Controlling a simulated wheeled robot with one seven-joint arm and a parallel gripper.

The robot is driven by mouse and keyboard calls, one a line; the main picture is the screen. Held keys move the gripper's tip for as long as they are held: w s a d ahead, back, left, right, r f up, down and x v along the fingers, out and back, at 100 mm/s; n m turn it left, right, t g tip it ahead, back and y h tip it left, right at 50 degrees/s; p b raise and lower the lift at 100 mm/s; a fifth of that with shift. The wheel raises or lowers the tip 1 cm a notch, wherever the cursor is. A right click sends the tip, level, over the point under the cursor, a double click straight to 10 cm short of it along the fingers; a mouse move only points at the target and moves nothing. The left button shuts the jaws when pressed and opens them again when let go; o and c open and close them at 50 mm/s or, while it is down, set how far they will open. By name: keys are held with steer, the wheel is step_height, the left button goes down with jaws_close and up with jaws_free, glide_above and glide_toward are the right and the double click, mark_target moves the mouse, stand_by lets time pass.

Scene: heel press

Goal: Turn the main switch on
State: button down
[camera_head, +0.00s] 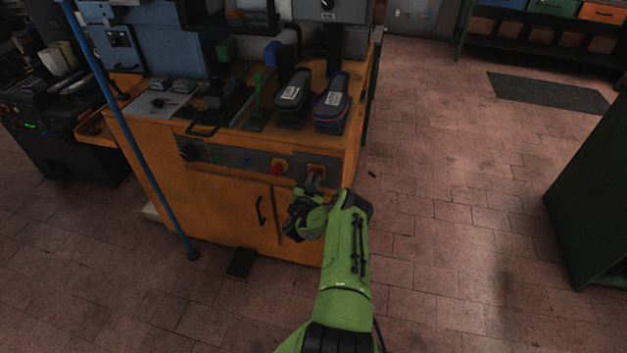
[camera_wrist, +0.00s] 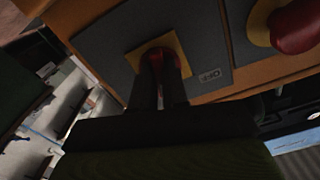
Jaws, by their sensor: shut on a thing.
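The main switch (camera_wrist: 162,54) is a red knob on a yellow square plate, set in a grey panel on the front of the orange machine. In the wrist view the two dark fingers of my gripper (camera_wrist: 160,82) are shut on the red knob, one on each side. The fingers hide much of the knob, so its exact angle is hard to tell. In the head view my gripper (camera_head: 312,185) reaches the switch's yellow plate (camera_head: 317,169) at the right end of the control strip.
A red mushroom button (camera_wrist: 296,27) on a yellow base sits beside the switch; it also shows in the head view (camera_head: 278,167). The orange machine (camera_head: 225,205) carries two dark shoe forms (camera_head: 331,100) on top. Open tiled floor (camera_head: 450,220) lies to the right, before a green cabinet (camera_head: 595,190).

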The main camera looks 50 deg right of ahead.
steer(key=m, duration=0.5)
steer(key=shift+m+b, duration=0.3)
steer(key=shift+b, duration=0.05)
stand_by(0.3)
steer(key=c, duration=1.1)
jaws_free()
steer(key=shift+c, duration=0.2)
steer(key=p+v, duration=0.6)
steer(key=v, duration=0.9)
steer(key=shift+s+a+p, duration=0.2)
steer(key=shift+a+p, duration=0.1)
steer(key=shift+a, duration=0.05)
